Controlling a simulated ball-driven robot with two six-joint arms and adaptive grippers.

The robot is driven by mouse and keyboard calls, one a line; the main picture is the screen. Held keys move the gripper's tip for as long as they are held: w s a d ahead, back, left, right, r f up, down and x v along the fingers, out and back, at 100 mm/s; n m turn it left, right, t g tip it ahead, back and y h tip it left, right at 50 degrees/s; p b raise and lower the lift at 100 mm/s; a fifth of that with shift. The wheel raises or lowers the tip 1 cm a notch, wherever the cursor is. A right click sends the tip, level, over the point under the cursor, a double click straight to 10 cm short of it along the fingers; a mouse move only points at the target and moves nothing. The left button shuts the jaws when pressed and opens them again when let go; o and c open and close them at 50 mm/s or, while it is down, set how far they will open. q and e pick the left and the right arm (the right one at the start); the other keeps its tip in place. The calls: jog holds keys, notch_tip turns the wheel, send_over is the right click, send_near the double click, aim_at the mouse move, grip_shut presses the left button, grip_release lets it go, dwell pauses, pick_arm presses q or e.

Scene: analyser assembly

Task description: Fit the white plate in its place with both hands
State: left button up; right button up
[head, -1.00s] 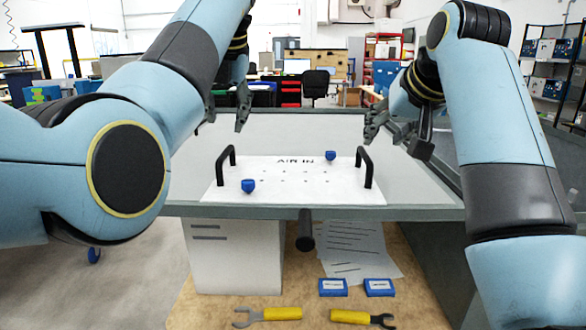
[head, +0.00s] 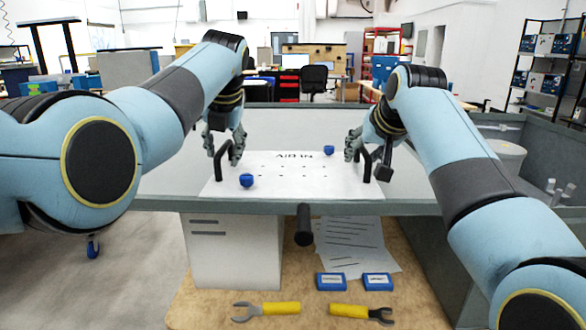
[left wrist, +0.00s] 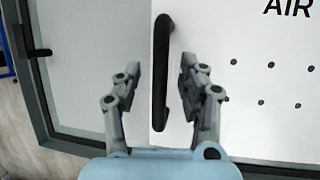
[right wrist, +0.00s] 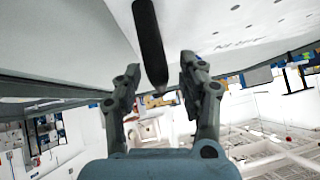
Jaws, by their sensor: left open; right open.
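The white plate (head: 292,184) lies in the grey tray-like frame, with lettering, small holes, two blue knobs (head: 246,180) and a black handle at each side. My left gripper (head: 224,152) is open at the left handle (head: 219,168). In the left wrist view the left handle (left wrist: 161,75) stands between the open fingers (left wrist: 158,85), with gaps on both sides. My right gripper (head: 362,152) is open at the right handle (head: 366,168). In the right wrist view the right handle (right wrist: 150,45) reaches down between the open fingers (right wrist: 158,90); contact cannot be told.
The grey frame's front edge (head: 400,208) runs below the plate, with a black cylinder (head: 304,226) under it. Lower down are a paper sheet (head: 352,245), blue boxes (head: 331,282) and yellow-handled wrenches (head: 267,309). A round container (head: 492,158) stands at the right.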

pick_arm(q)
jog(key=shift+c, duration=0.5)
pick_arm(e)
jog(key=shift+c, duration=0.5)
pick_arm(q)
grip_shut()
pick_arm(e)
grip_shut()
pick_arm(q)
jog(key=shift+a+r, duration=0.1)
pick_arm(e)
jog(key=shift+d, duration=0.1)
